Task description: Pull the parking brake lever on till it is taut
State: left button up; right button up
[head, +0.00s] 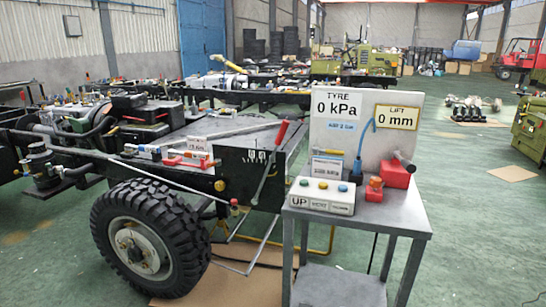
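I cannot tell whether the brake linkage is slack or taut. Neither of my grippers is in view.
A grey metal table (410,215) stands just right of the lever. It carries a gauge board (337,135), a button box (321,196) and a red block with a black handle (397,173). A large tyre (180,222) is at lower left.

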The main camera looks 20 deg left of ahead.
aim_at(284, 127)
jog(key=u, duration=0.7)
jog(key=i, duration=1.25)
jog(key=z, duration=0.2)
